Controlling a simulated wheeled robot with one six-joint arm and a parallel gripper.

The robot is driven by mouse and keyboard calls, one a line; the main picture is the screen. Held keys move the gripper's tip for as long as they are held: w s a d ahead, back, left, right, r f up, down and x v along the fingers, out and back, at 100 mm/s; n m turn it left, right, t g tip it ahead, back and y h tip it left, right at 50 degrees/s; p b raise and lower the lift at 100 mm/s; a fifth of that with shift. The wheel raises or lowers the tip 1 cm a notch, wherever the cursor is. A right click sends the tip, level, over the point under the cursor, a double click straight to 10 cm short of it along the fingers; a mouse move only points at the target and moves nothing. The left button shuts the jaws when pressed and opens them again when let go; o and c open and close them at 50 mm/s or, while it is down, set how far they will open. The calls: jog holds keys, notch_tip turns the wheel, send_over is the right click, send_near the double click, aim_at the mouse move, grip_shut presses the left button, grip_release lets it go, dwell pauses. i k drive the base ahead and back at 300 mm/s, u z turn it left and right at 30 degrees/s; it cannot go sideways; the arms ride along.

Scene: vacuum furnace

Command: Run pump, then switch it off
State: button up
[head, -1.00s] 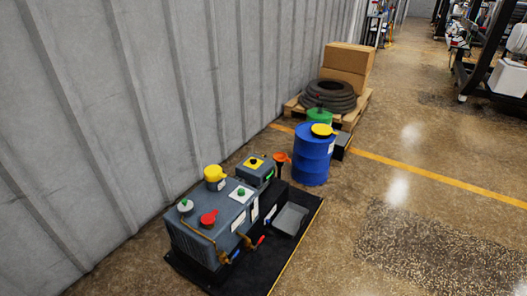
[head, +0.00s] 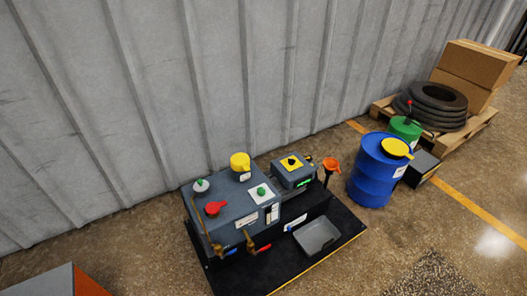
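The pump unit (head: 232,217) is a grey-blue box on a black mat (head: 285,268) beside the wall in the head view. On its top are a yellow cap (head: 240,162), a red cap (head: 212,208), a white-and-green knob (head: 201,186) and a green button on a white plate (head: 261,191). A smaller grey box (head: 293,172) behind it carries a black knob on a yellow plate (head: 291,162) and a lit green strip (head: 304,183). Brass pipes with blue and red handles show at the front. My gripper is not in view.
A grey tray (head: 317,236) lies on the mat, with an orange funnel (head: 331,165) behind. A blue drum (head: 372,178), a green can (head: 405,129) and a pallet (head: 478,127) with tires and boxes stand right. An orange-and-grey object (head: 58,281) is at lower left. Floor in front is open.

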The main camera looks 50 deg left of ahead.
aim_at(291, 161)
jog(key=u, duration=0.95)
jog(key=i, duration=0.9)
jog(key=u, duration=0.95)
